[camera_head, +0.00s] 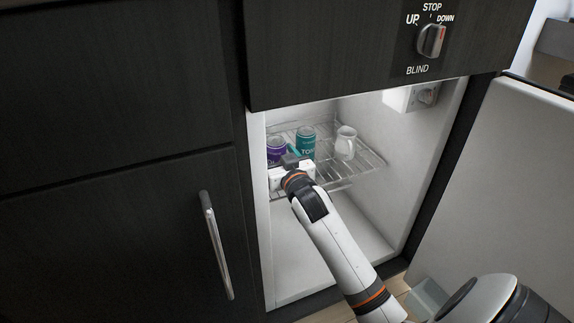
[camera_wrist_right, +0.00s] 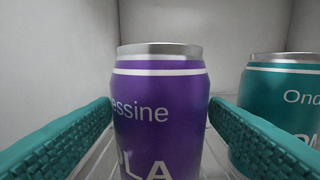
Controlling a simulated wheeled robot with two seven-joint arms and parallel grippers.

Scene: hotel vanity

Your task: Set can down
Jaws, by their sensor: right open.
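A purple can (camera_head: 276,146) stands upright on the wire shelf (camera_head: 369,165) inside the small open fridge. In the right wrist view the purple can (camera_wrist_right: 160,100) is between the two teal finger pads, with its silver rim above them. My right gripper (camera_head: 284,155) is open and reaches into the fridge, a finger on each side of the can. The can's lower part is out of frame in the wrist view. My left gripper is not in view.
A teal can (camera_head: 305,141) stands just right of the purple can; it also shows in the wrist view (camera_wrist_right: 280,105). A white jug (camera_head: 346,143) stands farther right on the shelf. The fridge door (camera_head: 500,180) is open at the right. The fridge floor below is clear.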

